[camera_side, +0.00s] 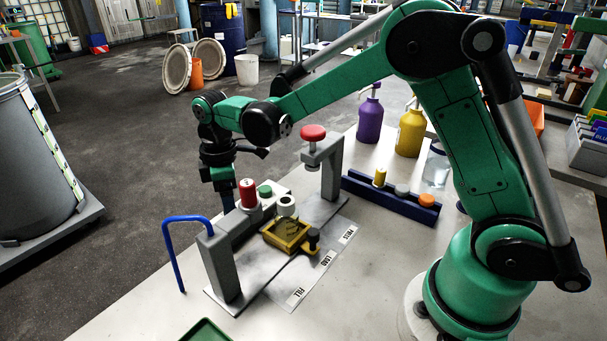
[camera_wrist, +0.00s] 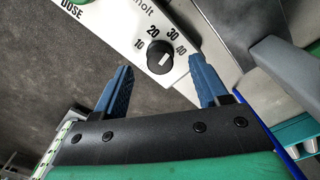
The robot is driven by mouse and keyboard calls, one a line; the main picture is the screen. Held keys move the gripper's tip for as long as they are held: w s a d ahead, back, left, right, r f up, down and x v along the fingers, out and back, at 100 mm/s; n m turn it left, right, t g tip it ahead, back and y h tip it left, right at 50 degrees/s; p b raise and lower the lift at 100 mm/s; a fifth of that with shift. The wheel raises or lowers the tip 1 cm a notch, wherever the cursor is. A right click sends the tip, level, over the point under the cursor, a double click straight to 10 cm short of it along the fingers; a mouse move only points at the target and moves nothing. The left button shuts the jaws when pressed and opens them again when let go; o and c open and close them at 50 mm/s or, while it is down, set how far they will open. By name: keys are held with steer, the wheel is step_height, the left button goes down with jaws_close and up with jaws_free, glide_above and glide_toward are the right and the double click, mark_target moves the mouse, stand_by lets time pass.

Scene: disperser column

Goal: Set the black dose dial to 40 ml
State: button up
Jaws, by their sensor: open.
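The black dose dial (camera_wrist: 160,57) is a round knob on a white panel (camera_wrist: 115,22) marked DOSE, with 10, 20, 30 and 40 printed around its upper side. A short white mark on the dial slants towards the upper right; I cannot tell exactly which number it meets. My gripper (camera_wrist: 161,66) is open. Its two blue fingers appear on either side of the dial with gaps, and I see no contact. In the side view my gripper (camera_side: 226,200) points down behind the column station, and the dial is hidden there.
A red cylinder (camera_side: 248,193), a green button (camera_side: 265,190) and a blue bent tube (camera_side: 168,245) are close to my gripper. A grey post with a red knob (camera_side: 312,133) stands to its right. A yellow tray (camera_side: 288,234) sits in front. Bottles stand behind.

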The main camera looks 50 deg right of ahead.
steer(key=shift+f, duration=1)
jaws_close()
steer(key=shift+m, duration=0.3)
steer(key=m, duration=0.4)
steer(key=shift+m, duration=2.5)
